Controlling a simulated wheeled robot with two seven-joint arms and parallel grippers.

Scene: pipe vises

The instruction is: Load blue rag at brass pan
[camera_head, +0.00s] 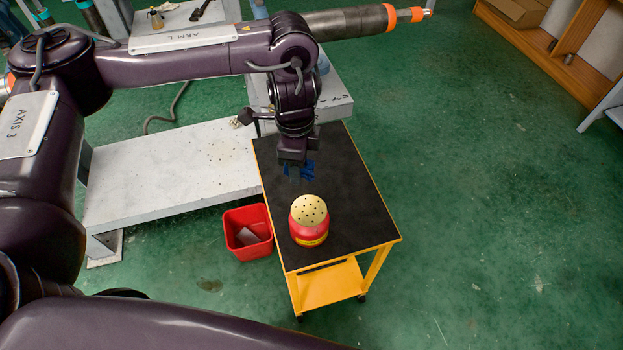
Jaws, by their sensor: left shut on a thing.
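The blue rag (308,168) shows as a small crumpled patch at the fingertips of my left gripper (292,170), over the black top of the yellow cart. My left gripper points down and is shut on the rag. The fingers hide part of the rag, and I cannot tell whether it touches the cart top. The brass pan (310,209) is a pale, perforated round top on a red can (309,236). The can stands upright on the cart, nearer than the gripper, and the pan is bare. My right gripper is not in view.
The yellow cart (345,192) has a black top, clear to the right of the can. A grey bench (165,178) lies further left. Open floor is at right.

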